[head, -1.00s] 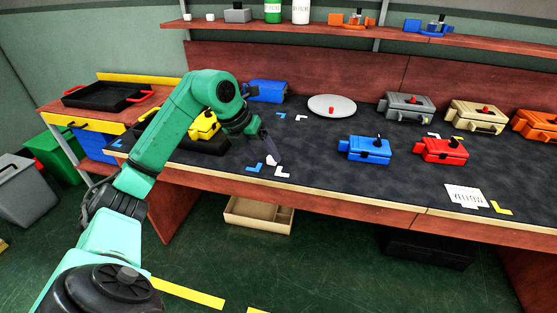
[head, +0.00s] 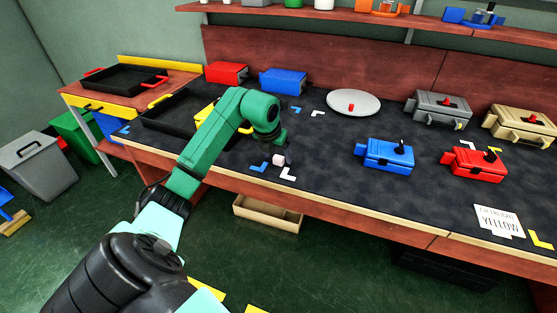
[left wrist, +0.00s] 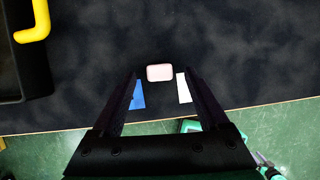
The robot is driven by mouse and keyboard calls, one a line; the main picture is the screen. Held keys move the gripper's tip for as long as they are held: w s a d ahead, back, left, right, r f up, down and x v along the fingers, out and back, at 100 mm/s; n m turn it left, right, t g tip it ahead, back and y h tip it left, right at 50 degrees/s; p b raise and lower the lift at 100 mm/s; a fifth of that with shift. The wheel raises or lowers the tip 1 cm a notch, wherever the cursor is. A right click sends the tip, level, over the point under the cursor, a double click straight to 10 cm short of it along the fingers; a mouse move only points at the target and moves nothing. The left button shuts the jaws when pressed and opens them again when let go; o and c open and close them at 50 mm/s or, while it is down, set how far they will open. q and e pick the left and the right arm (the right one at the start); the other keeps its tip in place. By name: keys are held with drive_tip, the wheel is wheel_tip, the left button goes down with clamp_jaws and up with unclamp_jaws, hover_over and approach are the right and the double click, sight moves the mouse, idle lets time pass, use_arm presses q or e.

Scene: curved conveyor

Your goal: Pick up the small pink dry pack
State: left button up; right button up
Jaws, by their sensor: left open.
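The small pink dry pack (head: 278,160) lies on the dark worktop near its front edge, between a blue corner mark and a white corner mark. It shows in the left wrist view as a pale pink rounded block (left wrist: 160,73). My left gripper (left wrist: 161,88) is open, with the pack in line with the gap between its fingers, just beyond the tips in the picture. Nothing is between the fingers. In the head view the left hand is above and close behind the pack, its fingers hard to make out.
A black tray with yellow handles (head: 165,120) stands left of the arm. A blue box (head: 385,156) and a red box (head: 478,162) stand to the right, a round grey plate (head: 353,102) behind. The worktop around the pack is clear except for flat marks.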

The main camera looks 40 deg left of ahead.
use_arm(q)
drive_tip(key=shift+x, duration=0.9)
drive_tip(key=shift+r, duration=0.15)
clamp_jaws()
